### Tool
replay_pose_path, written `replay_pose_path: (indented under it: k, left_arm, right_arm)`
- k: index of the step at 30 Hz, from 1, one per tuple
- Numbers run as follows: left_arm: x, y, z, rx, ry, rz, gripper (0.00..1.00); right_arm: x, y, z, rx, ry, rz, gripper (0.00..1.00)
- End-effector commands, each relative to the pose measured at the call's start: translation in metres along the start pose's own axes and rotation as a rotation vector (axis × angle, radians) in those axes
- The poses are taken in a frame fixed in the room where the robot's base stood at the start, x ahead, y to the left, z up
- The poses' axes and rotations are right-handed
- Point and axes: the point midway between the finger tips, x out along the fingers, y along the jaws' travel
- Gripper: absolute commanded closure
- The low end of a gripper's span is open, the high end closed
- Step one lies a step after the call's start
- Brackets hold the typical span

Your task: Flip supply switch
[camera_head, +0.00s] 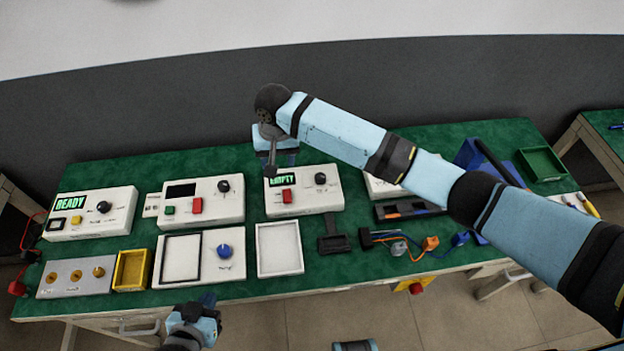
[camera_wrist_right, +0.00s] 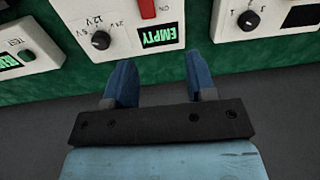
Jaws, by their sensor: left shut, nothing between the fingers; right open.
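A white box (camera_head: 330,202) with a green EMPTY display (camera_head: 283,181), a black knob (camera_head: 320,178) and a red switch (camera_head: 287,196) stands at the middle of the bench. In the right wrist view it appears upside down, with its red switch (camera_wrist_right: 147,9) at the top edge and its knob marked 12 V (camera_wrist_right: 100,40). My right gripper (camera_head: 273,168) is at the box's back left; its open, empty fingers (camera_wrist_right: 158,65) are by the display edge, apart from the switch. My left gripper (camera_head: 205,304) is shut and empty at the bench's front edge.
Another white box (camera_head: 228,205) with a red switch and dark screen stands to the left, beyond it a READY box (camera_head: 122,220). Trays (camera_head: 301,268) and cables (camera_head: 430,252) lie in front. My right arm partly covers a box and a blue holder (camera_head: 470,152) at right.

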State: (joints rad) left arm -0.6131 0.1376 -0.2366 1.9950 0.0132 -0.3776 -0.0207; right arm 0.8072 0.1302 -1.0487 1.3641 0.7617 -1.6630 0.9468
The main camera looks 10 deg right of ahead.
Motion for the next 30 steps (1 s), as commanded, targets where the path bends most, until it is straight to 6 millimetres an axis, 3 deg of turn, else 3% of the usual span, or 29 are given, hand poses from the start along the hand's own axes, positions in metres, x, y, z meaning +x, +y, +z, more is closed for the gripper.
replay_pose_path:
  k: [4,8,21,30]
  left_arm:
    - [0.001,0.000,0.001,0.000,0.000,0.001,1.00]
    - [0.000,0.000,0.001,0.001,-0.001,0.000,1.00]
    - [-0.001,-0.003,0.002,0.004,-0.005,-0.003,1.00]
    - [-0.001,-0.001,0.002,0.002,-0.005,-0.002,1.00]
  right_arm:
    - [-0.008,0.004,-0.007,0.020,-0.011,0.046,0.49]
    - [0.002,0.005,-0.007,0.022,-0.014,0.050,0.49]
    - [0.090,0.009,-0.005,0.021,-0.014,0.049,0.49]
    - [0.125,0.011,-0.005,0.021,-0.012,0.046,0.49]
